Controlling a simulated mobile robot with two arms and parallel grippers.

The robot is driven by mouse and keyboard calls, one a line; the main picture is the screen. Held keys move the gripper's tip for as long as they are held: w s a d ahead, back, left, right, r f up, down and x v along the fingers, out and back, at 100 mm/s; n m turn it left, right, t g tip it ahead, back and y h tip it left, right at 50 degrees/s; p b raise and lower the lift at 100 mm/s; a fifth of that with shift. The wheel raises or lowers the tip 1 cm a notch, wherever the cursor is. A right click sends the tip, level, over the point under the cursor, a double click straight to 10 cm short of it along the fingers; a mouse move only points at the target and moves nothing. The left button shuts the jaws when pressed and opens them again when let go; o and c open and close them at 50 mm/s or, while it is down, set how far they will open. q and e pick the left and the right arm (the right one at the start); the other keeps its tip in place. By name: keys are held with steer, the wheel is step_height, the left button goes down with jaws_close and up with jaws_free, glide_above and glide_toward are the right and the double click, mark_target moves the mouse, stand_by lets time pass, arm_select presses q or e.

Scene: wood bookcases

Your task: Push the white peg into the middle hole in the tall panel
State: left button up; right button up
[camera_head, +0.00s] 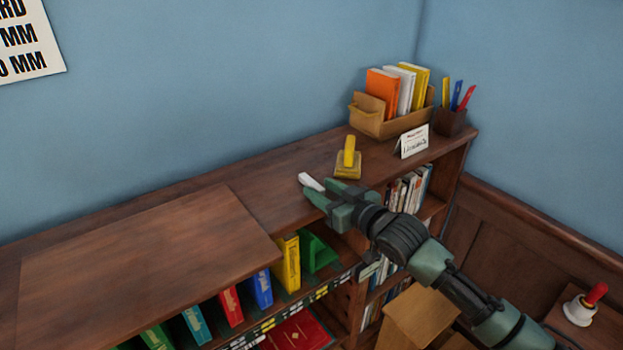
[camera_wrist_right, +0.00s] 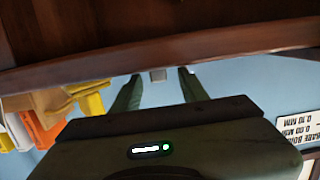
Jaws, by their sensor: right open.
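The white peg (camera_head: 311,181) shows at the tips of my right gripper (camera_head: 322,191), over the bookcase top. My right gripper is open, its two green fingers apart. In the right wrist view a small pale grey block, seemingly the peg (camera_wrist_right: 158,75), shows between the open fingertips (camera_wrist_right: 160,73). I cannot tell whether either finger touches it. The tall panel and its middle hole cannot be made out in either view. My left gripper is not in view.
A yellow-handled block (camera_head: 347,161) stands just behind the gripper on the bookcase top (camera_head: 270,175). A file box (camera_head: 367,118), pen cup (camera_head: 451,122) and small card (camera_head: 413,142) stand farther right. A raised wooden top (camera_head: 150,255) lies left, with colored binders below.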

mark_target(311, 185)
steer(key=x, duration=0.2)
steer(key=shift+w+a+f, duration=0.1)
steer(key=shift+w+a, duration=0.05)
steer(key=shift+w, duration=0.15)
steer(key=shift+s, duration=0.1)
steer(key=c, duration=0.4)
jaws_close()
